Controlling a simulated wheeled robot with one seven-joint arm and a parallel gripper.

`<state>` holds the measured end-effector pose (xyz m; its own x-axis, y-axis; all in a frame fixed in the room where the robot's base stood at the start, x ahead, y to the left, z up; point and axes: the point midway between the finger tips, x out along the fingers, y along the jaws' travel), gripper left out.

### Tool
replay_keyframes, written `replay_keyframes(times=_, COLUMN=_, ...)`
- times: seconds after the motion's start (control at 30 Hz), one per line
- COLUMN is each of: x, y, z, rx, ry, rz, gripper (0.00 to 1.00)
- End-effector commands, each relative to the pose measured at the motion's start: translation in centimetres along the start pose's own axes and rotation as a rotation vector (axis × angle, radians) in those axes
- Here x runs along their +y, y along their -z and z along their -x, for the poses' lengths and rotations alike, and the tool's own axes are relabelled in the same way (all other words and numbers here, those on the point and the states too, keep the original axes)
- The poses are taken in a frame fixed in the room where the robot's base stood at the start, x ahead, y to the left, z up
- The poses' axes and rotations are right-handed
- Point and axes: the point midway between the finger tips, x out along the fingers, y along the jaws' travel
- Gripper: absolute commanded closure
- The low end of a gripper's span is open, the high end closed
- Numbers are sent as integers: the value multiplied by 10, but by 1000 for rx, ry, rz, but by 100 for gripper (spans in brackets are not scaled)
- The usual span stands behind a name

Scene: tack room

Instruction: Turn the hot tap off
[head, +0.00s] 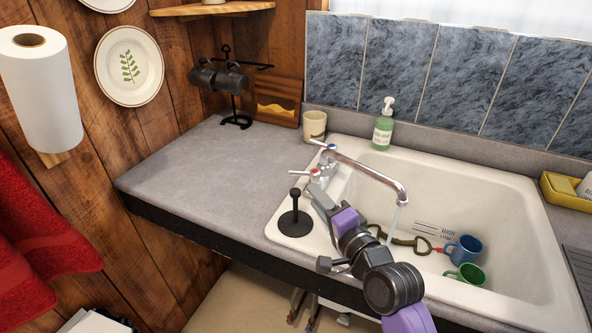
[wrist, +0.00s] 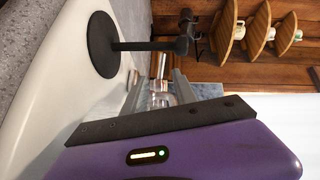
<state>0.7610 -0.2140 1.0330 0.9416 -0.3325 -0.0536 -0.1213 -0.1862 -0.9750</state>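The chrome mixer tap stands at the sink's left rear corner. Its hot handle (head: 309,173) has a red mark and is nearer to me; the cold handle (head: 328,147) has a blue mark. A thin stream of water (head: 396,216) falls from the spout (head: 375,176). My gripper (head: 318,190) is just in front of the hot handle, low at the tap. In the wrist view, my gripper's two grey fingers (wrist: 158,92) stand apart with chrome tap parts (wrist: 160,98) showing between them. Contact with the handle cannot be made out.
A black upright-handled plunger (head: 295,217) stands close left of my gripper on the sink's edge. The white sink (head: 500,220) holds a blue mug (head: 463,249) and a green mug (head: 466,275). A soap bottle (head: 384,128) and beige cup (head: 314,126) stand behind.

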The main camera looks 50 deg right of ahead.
Motion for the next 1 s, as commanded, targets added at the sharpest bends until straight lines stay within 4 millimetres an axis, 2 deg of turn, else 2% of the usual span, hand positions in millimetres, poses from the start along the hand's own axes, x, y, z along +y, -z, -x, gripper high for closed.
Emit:
replay_keyframes(times=0.1, x=-6, y=6, z=-21, rx=-35, ry=-32, rz=-206, gripper=66)
replay_keyframes(times=0.3, x=-9, y=8, z=-36, rx=-69, ry=-71, rz=-394, gripper=66)
replay_keyframes(times=0.47, x=-8, y=6, z=-51, rx=-73, ry=-76, rz=-415, gripper=66)
replay_keyframes(times=0.8, x=-6, y=2, z=-100, rx=-72, ry=-75, rz=-411, gripper=66)
replay_keyframes(times=1.0, x=-4, y=1, z=-113, rx=-72, ry=-74, rz=-410, gripper=66)
